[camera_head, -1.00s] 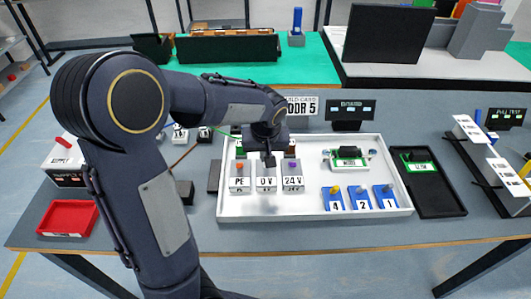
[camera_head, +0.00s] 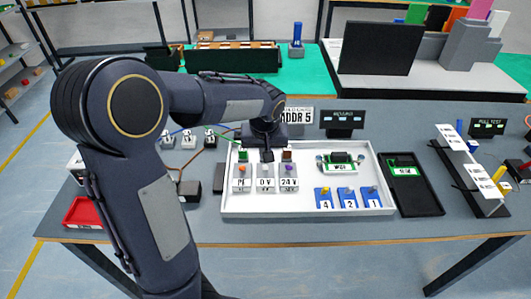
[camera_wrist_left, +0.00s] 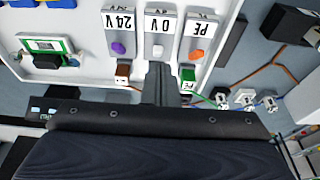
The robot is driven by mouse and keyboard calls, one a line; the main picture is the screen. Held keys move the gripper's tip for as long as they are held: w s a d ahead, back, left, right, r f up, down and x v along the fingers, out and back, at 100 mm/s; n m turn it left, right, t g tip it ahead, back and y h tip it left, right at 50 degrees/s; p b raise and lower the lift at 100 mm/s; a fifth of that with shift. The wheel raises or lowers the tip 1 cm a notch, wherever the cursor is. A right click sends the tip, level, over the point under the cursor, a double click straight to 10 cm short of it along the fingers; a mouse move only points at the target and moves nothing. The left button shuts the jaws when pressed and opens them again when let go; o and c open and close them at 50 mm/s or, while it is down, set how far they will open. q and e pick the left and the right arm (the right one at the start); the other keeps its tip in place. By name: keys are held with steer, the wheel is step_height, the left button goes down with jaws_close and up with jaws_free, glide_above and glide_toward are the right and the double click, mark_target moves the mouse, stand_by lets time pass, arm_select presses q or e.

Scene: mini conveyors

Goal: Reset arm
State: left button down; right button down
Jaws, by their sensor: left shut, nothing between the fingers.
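My left gripper (camera_head: 267,156) is shut and empty. It hangs over the back left of the white tray (camera_head: 300,212), just behind the middle terminal block (camera_head: 265,184), marked 0 V. The PE block (camera_head: 242,184) with an orange button stands to its left and the 24 V block (camera_head: 289,184) with a purple button to its right. In the left wrist view the narrow closed fingers (camera_wrist_left: 160,82) lie between a brown connector (camera_wrist_left: 122,74) and a green connector (camera_wrist_left: 188,80). Whether they touch anything is unclear. My right gripper is not in view.
The tray also holds a green circuit board (camera_head: 340,163) and blue numbered blocks (camera_head: 349,198). A black tray (camera_head: 412,198) lies to the right, a red bin (camera_head: 85,212) at the left. Small displays (camera_head: 343,120) and wired sockets stand behind. The table's front strip is clear.

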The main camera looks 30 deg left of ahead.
arm_select(q)
steer(key=shift+w+f, duration=0.1)
stand_by(0.3)
steer(key=s+d+r+m+t+h, duration=0.1)
steer(key=s+d, duration=0.3)
steer(key=s, duration=0.7)
steer(key=s+d+r+m+t+h, duration=0.2)
steer(key=s+d+r+m+h, duration=0.1)
steer(key=s, duration=0.9)
steer(key=shift+d+r+m+h, duration=0.15)
steer(key=shift+d+m+h, duration=0.15)
steer(key=shift+d+h, duration=0.5)
steer(key=shift+s, duration=0.1)
